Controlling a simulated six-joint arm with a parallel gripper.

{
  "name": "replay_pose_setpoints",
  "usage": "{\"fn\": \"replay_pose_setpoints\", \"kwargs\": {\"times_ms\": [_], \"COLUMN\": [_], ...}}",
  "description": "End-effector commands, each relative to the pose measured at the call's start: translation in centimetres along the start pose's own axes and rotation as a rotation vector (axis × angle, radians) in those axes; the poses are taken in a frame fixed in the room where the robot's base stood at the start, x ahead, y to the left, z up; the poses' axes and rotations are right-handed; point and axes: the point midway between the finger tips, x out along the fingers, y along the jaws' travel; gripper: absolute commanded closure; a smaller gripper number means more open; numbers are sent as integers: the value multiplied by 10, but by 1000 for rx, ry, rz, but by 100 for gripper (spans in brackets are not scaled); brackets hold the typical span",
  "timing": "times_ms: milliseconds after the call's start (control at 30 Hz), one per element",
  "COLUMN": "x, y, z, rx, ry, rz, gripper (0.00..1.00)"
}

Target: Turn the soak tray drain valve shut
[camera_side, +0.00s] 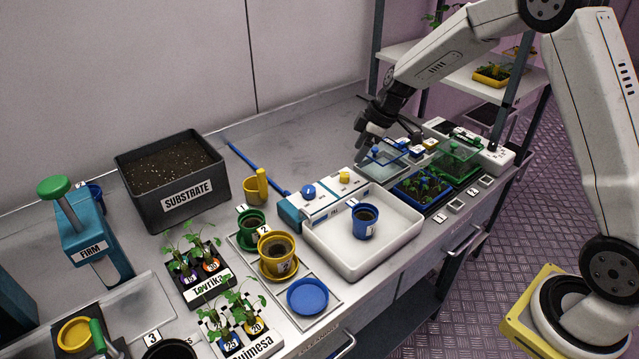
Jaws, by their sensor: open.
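The white soak tray (318,246) stands on the bench with a soil-filled blue pot (366,222) upright in it. Along its back edge is a white and blue housing (322,204) with a blue knob (308,191) and a yellow knob (345,177). I cannot tell which knob is the drain valve, or how far either is turned. My gripper (362,150) is open and empty, to the right of the knobs, beside the blue handle of a clear lid (386,160). Its fingertips are small and dark, and I cannot tell whether they touch the lid.
A blue seedling tray (402,197) and a green-framed clear lid (462,158) stand right of the soak tray. A yellow can (256,187), green pot (251,229), yellow pot (276,255) and substrate box (148,201) are to the left. The bench behind the knobs is mostly clear.

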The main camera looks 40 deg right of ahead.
Motion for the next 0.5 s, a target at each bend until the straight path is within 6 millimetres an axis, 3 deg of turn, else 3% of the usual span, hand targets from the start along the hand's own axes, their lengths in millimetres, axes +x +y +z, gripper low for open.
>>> {"fn": "replay_pose_setpoints", "kwargs": {"times_ms": [267, 500], "x": [14, 41], "y": [-1, -1], "z": [0, 0], "rx": [1, 1], "ry": [-2, -2], "rz": [-1, -2], "gripper": [30, 30]}}
